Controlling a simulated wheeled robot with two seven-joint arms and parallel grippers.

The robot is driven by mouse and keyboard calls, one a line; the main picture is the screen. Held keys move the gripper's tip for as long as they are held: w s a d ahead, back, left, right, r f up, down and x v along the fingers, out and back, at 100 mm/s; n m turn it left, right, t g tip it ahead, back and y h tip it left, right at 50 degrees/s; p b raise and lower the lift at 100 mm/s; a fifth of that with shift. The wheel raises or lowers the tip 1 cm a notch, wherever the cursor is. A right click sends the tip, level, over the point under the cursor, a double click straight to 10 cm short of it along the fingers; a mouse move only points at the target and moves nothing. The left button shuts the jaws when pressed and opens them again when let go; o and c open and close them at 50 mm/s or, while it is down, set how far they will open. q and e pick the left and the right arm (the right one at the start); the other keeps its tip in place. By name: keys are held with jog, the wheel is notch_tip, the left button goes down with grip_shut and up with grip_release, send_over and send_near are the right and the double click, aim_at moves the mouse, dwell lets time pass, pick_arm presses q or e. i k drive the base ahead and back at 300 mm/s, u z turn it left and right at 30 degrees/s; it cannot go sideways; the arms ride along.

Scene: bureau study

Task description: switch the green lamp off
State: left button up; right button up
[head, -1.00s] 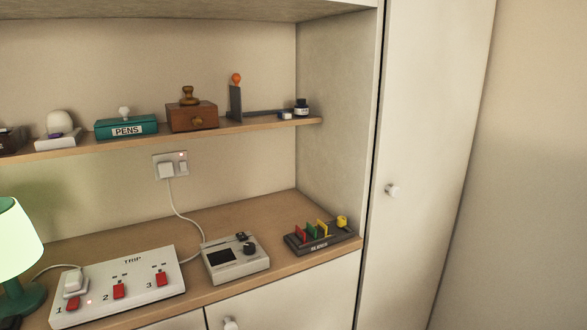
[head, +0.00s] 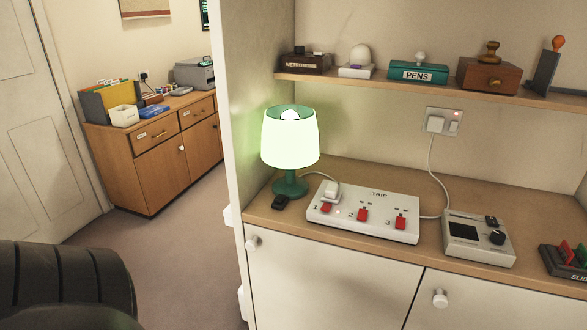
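The green lamp (head: 290,140) stands at the left end of the bureau's worktop (head: 345,165), and its shade glows. A small black piece (head: 281,202), perhaps its switch, lies in front of its base. A white power strip (head: 365,212) marked TRIP sits to the right, with red switches numbered 1, 2 and 3. A white plug (head: 331,191) is in socket 1, and a small light glows near its switch. Neither gripper is in view.
A grey device (head: 478,238) and a rack (head: 566,262) stand right of the strip. The shelf above holds a PENS box (head: 418,73) and a wooden box (head: 488,75). A wooden cabinet (head: 150,155) stands at the far left, with open floor (head: 185,255) before it.

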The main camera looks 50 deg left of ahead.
aim_at(280, 198)
jog(key=u, duration=1.55)
